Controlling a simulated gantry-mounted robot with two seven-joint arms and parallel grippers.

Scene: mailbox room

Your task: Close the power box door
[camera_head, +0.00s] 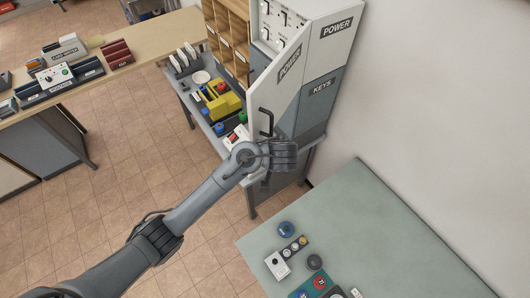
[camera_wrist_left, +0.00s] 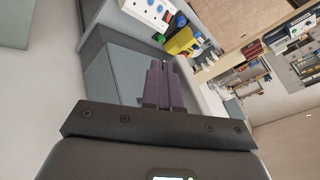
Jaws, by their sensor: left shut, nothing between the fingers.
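The power box (camera_head: 335,38) is a light grey cabinet at the top middle of the head view. Its white door (camera_head: 278,88), marked POWER, stands partly open, and switches inside show behind it. A black handle (camera_head: 266,122) sits low on the door. My left gripper (camera_head: 284,155) is just below the handle and the door's lower part; I cannot tell whether it touches them. Its fingers also show in the left wrist view (camera_wrist_left: 160,84), shut and empty. My right gripper is in neither view.
A grey KEYS cabinet (camera_head: 316,100) is under the power box. A workbench with yellow and coloured parts (camera_head: 222,104) stands left of the door. A green-grey table (camera_head: 375,225) is at the lower right. A wooden counter (camera_head: 135,45) runs along the upper left.

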